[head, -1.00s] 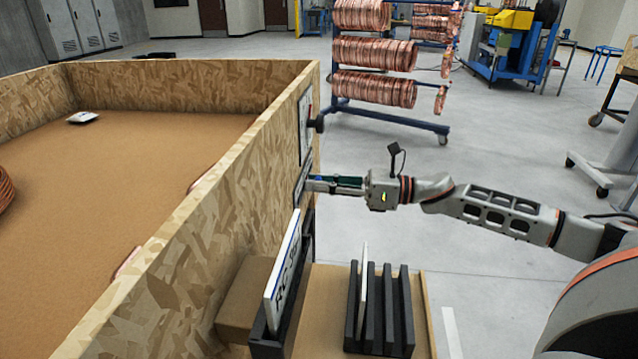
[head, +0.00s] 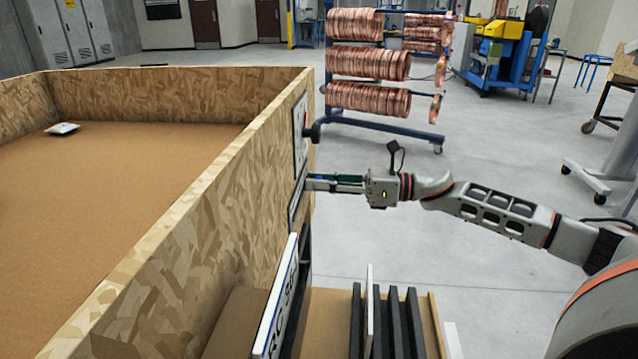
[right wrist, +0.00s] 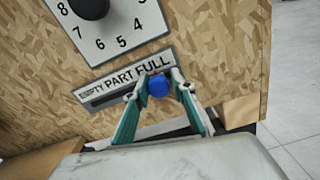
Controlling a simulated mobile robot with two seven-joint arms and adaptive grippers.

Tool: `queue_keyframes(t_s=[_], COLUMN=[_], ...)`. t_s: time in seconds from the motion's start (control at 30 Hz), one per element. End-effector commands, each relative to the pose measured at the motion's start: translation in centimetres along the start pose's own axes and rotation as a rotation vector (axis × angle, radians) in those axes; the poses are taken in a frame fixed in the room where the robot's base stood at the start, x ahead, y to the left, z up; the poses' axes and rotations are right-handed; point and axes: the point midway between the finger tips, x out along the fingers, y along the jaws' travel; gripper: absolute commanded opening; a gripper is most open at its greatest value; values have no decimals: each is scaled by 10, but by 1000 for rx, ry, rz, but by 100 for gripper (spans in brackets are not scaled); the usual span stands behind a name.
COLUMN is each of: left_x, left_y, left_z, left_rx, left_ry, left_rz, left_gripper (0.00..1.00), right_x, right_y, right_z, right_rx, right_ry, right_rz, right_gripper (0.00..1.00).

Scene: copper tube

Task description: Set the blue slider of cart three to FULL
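The blue slider (right wrist: 158,86) is a round knob on a slot plate with the words EMPTY, PART and FULL. In the right wrist view it stands near the right end, below FULL. My right gripper (right wrist: 160,82) has a fingertip close on each side of it and appears shut on it. In the head view my right gripper (head: 309,184) reaches the outer side of the wooden cart (head: 215,190), at the slider plate (head: 297,197), seen edge-on. The knob is hidden there. My left gripper is not in view.
Above the slider is a numbered dial plate (right wrist: 115,30) with a black knob (right wrist: 90,6). Below in the head view are a white sign (head: 277,300) and a black slotted rack (head: 396,325).

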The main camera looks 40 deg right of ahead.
Motion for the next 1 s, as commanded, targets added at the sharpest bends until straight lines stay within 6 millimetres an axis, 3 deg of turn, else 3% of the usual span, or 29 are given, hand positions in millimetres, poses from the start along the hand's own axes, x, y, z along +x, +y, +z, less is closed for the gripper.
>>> queue_keyframes(t_s=[0.53,1.0], left_x=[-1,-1], left_y=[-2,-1], left_z=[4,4], left_rx=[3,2], left_ry=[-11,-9], left_rz=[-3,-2], left_gripper=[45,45], right_x=[-6,-57], right_y=[0,0], right_z=[0,0], right_rx=[2,1], right_ry=[0,0], right_rz=[0,-2], right_gripper=[38,38])
